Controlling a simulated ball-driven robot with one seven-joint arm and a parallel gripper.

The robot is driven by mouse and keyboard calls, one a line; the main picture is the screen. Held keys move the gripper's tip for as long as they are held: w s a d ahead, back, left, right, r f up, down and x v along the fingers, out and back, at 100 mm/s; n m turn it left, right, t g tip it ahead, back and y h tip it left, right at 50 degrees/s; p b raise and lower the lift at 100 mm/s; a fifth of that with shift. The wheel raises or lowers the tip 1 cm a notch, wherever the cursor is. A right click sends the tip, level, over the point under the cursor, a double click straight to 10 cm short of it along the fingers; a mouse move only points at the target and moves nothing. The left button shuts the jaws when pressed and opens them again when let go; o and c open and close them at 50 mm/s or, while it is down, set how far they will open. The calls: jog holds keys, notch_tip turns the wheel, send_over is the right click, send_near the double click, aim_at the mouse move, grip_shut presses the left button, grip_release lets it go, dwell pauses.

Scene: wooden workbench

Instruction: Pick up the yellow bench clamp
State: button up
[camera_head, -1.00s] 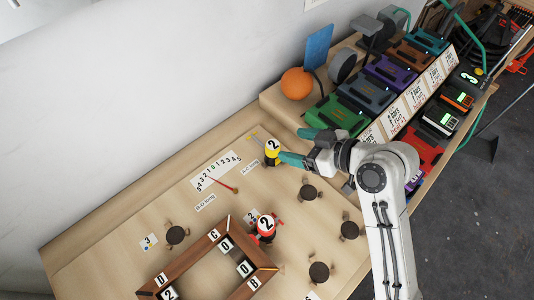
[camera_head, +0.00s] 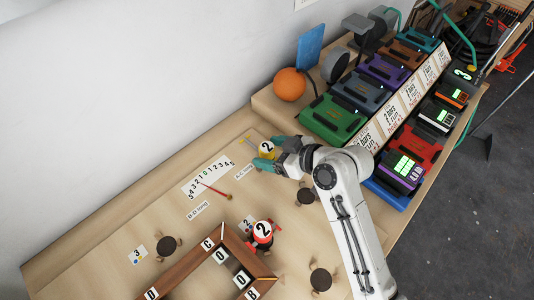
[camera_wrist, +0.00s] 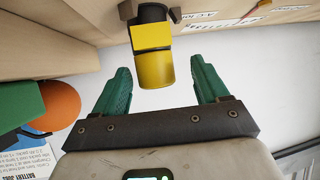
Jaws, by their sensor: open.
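My gripper (camera_head: 264,157) has green fingertips and is open, one finger on each side of the clamp. In the wrist view the fingers (camera_wrist: 159,85) show a gap on both sides of the clamp, and nothing is held. The clamp's lower part is partly hidden by my gripper in the head view.
A red clamp (camera_head: 262,236) stands by a wooden frame (camera_head: 205,268). Dark round knobs (camera_head: 321,279) stand on the bench. An orange ball (camera_head: 290,84), a blue panel (camera_head: 311,46) and coloured battery packs (camera_head: 333,119) are on the raised shelf. A number scale (camera_head: 208,177) lies left of the clamp.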

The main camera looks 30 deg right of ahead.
jog(key=x, duration=0.4)
jog(key=shift+w+d+f, duration=0.1)
jog(key=shift+d+f, duration=0.15)
jog(key=shift+f, duration=0.05)
jog(key=c, duration=1.2)
jog(key=shift+c, duration=0.5)
jog(key=shift+r, duration=0.15)
